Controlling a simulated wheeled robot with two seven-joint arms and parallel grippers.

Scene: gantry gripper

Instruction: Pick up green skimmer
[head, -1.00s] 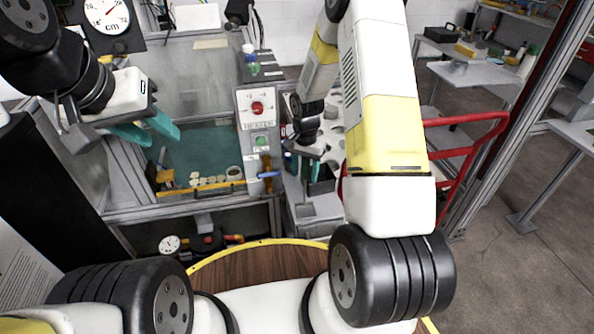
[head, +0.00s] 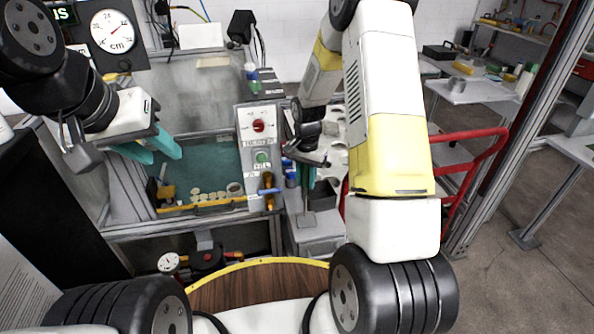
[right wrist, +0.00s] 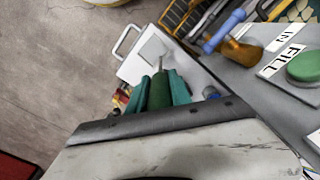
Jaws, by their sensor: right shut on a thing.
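The green skimmer shows its dark green handle (right wrist: 158,90) in the right wrist view, upright between the teal fingers of my right gripper (right wrist: 160,88). A thin rod runs from the handle to a flat grey square plate (right wrist: 152,48). In the head view my right gripper (head: 306,176) is shut on the handle, and the plate (head: 305,220) hangs below, in front of a grey cabinet. I cannot tell whether the plate touches anything. My left gripper (head: 150,150) is open and empty, its teal fingers apart above the left side of the tank.
A tank of teal liquid (head: 205,165) with several pale pieces stands at centre left. A control panel (head: 258,128) with a red knob and green button rises beside it. A red cart handle (head: 480,140) is at right. A round wooden top (head: 260,285) is in front.

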